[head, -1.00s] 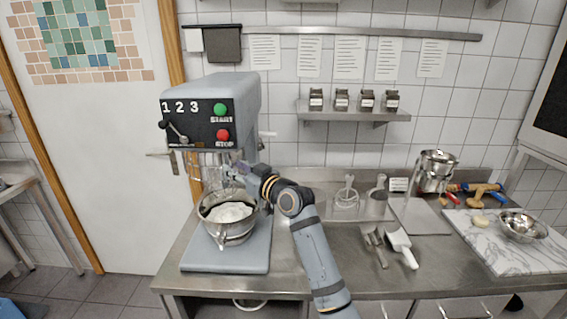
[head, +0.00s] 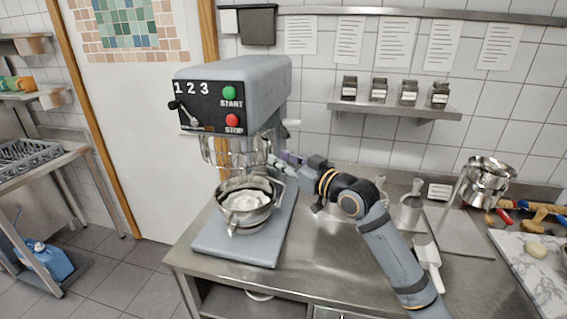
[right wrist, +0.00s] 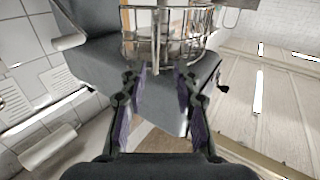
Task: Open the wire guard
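The wire guard (head: 234,152) is a shiny cage of thin wires under the head of the grey stand mixer (head: 235,82), above the steel bowl (head: 246,215). The bowl holds white contents (head: 243,201). The guard also shows at the top of the right wrist view (right wrist: 165,46). My right gripper (head: 284,160) is just right of the guard in the head view. In the right wrist view, its two purple-padded fingers (right wrist: 162,92) are spread with nothing between them, and the guard is beyond the tips. My left gripper is out of view.
The mixer's grey base (head: 225,245) stands on a steel counter. A shelf with several jars (head: 395,108) is on the tiled wall.

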